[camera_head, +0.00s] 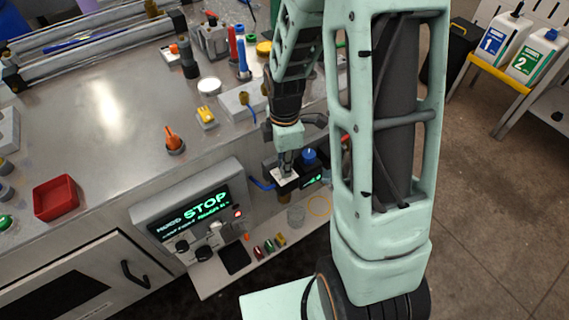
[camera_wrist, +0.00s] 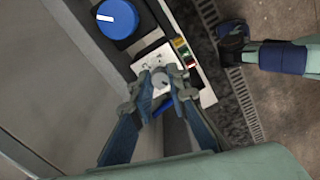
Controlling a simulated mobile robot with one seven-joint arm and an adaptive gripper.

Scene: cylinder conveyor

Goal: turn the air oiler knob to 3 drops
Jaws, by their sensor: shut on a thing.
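A small grey knob (camera_wrist: 160,80) sits on a white marked plate (camera_wrist: 150,60) in the wrist view. My gripper (camera_wrist: 162,76) is shut on this knob, with one fingertip on each side of it. The plate's marks are too small to read. In the head view my gripper (camera_head: 286,168) points down at the white plate (camera_head: 285,179) on the front of the bench; the knob is hidden there by the fingers.
A large blue knob (camera_wrist: 117,18) is beside the plate; it also shows in the head view (camera_head: 309,155). A small green-lit display (camera_head: 313,181) is right of the plate. A panel reading STOP (camera_head: 205,205) stands left. A clear cup (camera_head: 296,214) is below.

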